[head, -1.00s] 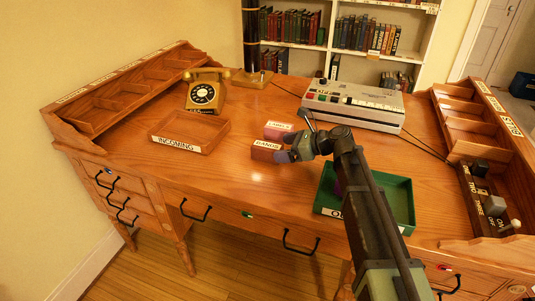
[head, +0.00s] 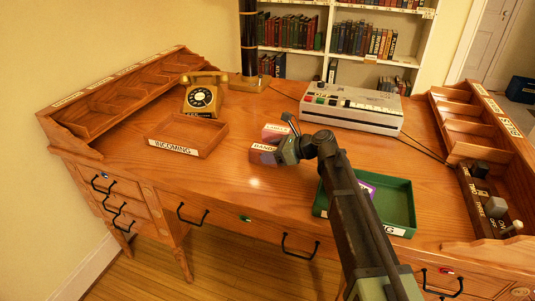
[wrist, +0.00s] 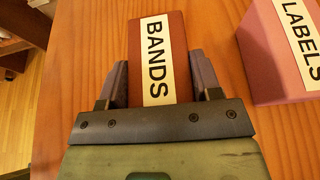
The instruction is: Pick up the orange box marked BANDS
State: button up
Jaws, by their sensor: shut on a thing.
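The orange-brown box marked BANDS (head: 258,156) is on the front middle of the wooden desk in the head view. It also fills the upper middle of the wrist view (wrist: 172,25), its white label facing up. My gripper (wrist: 158,78) is shut on the box, one finger against each side. In the head view my gripper (head: 277,158) covers the box's right end. I see no clear gap under the box, but its underside is hidden.
A pink LABELS box (head: 273,132) stands close behind, apart from it in the wrist view (wrist: 270,65). The INCOMING tray (head: 180,154) is to the left. A green tray (head: 400,195) with a purple thing inside is to the right, partly behind my arm. A grey machine (head: 352,105) stands behind.

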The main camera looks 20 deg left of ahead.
aim_at(270, 149)
jog(key=shift+r, duration=0.1)
notch_tip(270, 149, up, 20)
jog(key=p, duration=2)
